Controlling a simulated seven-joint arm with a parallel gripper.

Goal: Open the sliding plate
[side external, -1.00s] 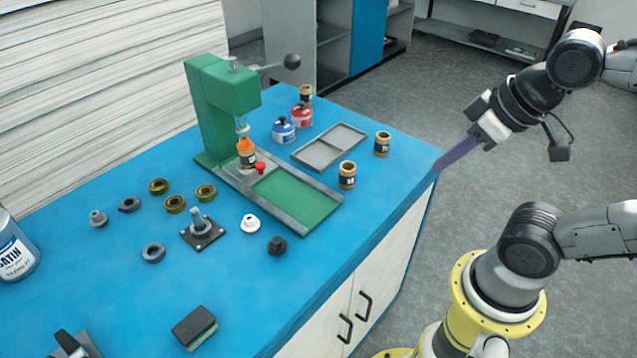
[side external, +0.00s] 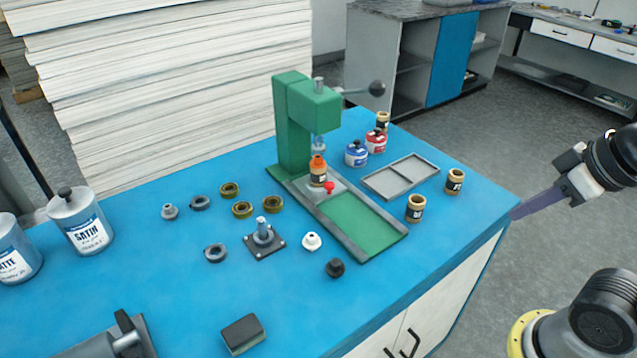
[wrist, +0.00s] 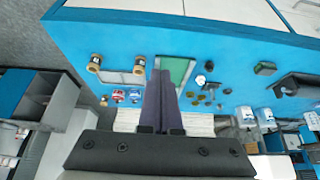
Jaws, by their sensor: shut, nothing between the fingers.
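The green press (side external: 297,128) stands at the back of the blue table. Its base carries a small grey plate with a red knob (side external: 329,187) at the near end of the press head, beside a green panel (side external: 355,222) between grey rails. A bottle with an orange cap (side external: 318,172) stands upright on the grey plate under the press. My gripper (side external: 514,213) is shut and empty, by the table's right corner, well apart from the press. In the wrist view its dark fingers lie side by side and hide part of the press; the green panel (wrist: 184,68) shows beside them.
Several rings, a black-based post (side external: 264,238) and small knobs lie left and in front.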

